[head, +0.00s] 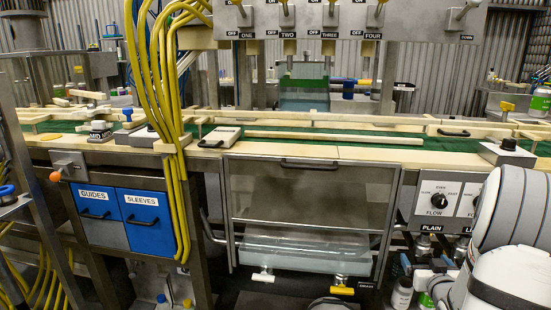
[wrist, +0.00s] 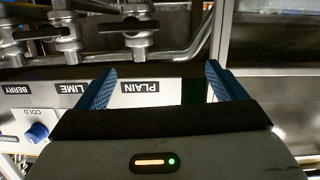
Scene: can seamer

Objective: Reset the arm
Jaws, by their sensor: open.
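My gripper (wrist: 157,90) shows in the wrist view with its two blue fingers spread wide and nothing between them. Beyond the fingers is a pale panel with the labels PLAIN (wrist: 140,87), LIME and BERRY, which appear upside down. In the head view, white and grey links of my arm fill the lower right corner, and my gripper's fingers cannot be made out there.
Valve handles on pipes (wrist: 135,27) stand close past the fingers. In the head view, a FLOW knob panel (head: 427,222) is beside my arm. A clear tank (head: 305,250) sits under the conveyor (head: 385,153). Blue drawers (head: 146,222) are at left.

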